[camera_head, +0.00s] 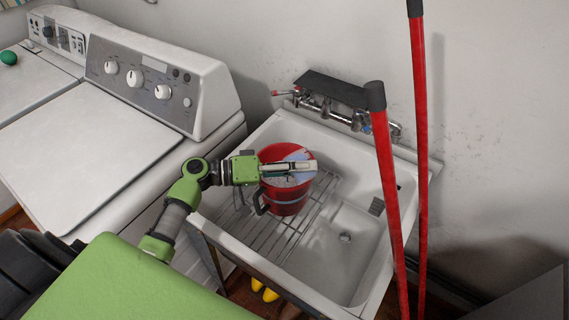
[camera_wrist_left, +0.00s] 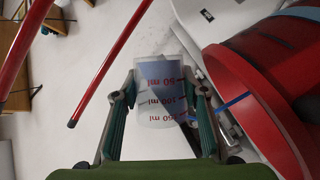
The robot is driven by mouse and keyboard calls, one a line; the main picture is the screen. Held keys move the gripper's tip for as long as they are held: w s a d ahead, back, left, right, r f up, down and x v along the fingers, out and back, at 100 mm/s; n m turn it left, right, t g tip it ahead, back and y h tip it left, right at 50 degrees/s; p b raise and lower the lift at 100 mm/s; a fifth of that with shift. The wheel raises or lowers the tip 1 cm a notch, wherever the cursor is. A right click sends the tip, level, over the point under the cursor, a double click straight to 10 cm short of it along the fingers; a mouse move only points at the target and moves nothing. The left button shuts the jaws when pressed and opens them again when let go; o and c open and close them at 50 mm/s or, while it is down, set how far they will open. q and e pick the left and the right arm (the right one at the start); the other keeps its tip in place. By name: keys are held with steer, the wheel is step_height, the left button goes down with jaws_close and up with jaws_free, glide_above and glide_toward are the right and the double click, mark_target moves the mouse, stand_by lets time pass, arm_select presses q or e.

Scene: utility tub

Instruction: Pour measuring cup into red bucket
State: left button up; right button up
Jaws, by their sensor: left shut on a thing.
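The red bucket (camera_head: 287,203) stands upright on the wire rack in the utility tub. My left gripper (camera_head: 314,166) reaches in from the left, over the bucket's mouth, and is shut on the measuring cup. In the head view the cup (camera_head: 300,155) is pale and partly hidden by the fingers. In the left wrist view the clear measuring cup (camera_wrist_left: 160,95) with red ml marks sits between both fingers. The bucket's red rim (camera_wrist_left: 250,100) is close on its right. I cannot tell the cup's exact tilt or its contents. My right gripper is not in view.
The white tub (camera_head: 365,285) has a wire rack (camera_head: 265,235) and a basin with a drain. A faucet (camera_head: 330,108) is on the wall behind. Two red poles (camera_head: 388,190) stand at the right. A white washer (camera_head: 110,130) is at the left.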

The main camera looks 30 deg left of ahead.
mark_target(307, 153)
arm_select(q)
steer(key=shift+f+n, duration=0.15)
steer(key=shift+n, duration=0.25)
steer(key=shift+w+a+r+n+h+p, duration=0.1)
steer(key=shift+r+n+h+p, duration=0.35)
steer(key=shift+n+p, duration=0.35)
stand_by(0.8)
steer(key=shift+w+a+r+n+t+h+b, duration=0.25)
steer(key=shift+w+a+n+b, duration=0.2)
steer(key=shift+a+n+b, duration=0.25)
stand_by(0.6)
steer(key=shift+w+a+r+n+t+b, duration=0.15)
steer(key=shift+a+r+n+t, duration=0.15)
steer(key=shift+n, duration=0.4)
steer(key=shift+w+a+r+n+t+b, duration=0.1)
steer(key=shift+r+n+t+b, duration=0.2)
steer(key=shift+n, duration=0.4)
stand_by(0.8)
